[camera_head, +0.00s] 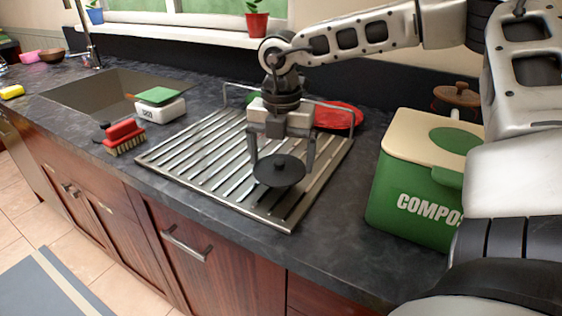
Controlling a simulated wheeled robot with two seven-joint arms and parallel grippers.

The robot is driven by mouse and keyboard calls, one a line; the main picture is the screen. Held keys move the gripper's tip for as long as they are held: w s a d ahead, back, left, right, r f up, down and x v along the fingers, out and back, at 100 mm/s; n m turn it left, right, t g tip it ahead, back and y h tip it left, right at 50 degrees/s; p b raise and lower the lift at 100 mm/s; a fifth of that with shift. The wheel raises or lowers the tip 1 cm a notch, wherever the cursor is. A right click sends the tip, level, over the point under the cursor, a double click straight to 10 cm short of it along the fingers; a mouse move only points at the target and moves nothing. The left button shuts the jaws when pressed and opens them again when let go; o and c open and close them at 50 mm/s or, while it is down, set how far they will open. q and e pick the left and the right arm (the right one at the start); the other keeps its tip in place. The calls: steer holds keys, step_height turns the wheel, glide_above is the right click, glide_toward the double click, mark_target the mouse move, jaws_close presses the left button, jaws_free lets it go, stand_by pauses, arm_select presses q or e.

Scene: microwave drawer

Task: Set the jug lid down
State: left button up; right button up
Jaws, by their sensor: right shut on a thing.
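The jug lid (279,171) is a dark round disc with a small knob on top. It is at the front right part of the metal drying rack (190,149). My right gripper (282,160) comes down from above, with its fingers at the lid, and is shut on it. I cannot tell whether the lid touches the rack or hangs just above it. My left gripper is not in view.
A red round item (338,116) lies at the rack's back right. A green compost bin (408,195) stands right of the rack. A red brush (124,135) and a white box with a green sponge (160,110) stand to the left, by the sink (90,92). The counter front (330,235) is clear.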

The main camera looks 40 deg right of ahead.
mark_target(281, 159)
step_height(281, 159, down, 2)
steer(key=shift+f, duration=0.1)
steer(key=o, duration=0.5)
steer(key=shift+f+b, duration=0.2)
steer(key=shift+b, duration=0.1)
steer(key=shift+o, duration=0.9)
steer(key=shift+r, duration=0.1)
steer(key=shift+r+p, duration=0.15)
steer(key=shift+p, duration=0.15)
steer(key=shift+r, duration=0.25)
step_height(281, 159, up, 12)
steer(key=shift+f, duration=0.25)
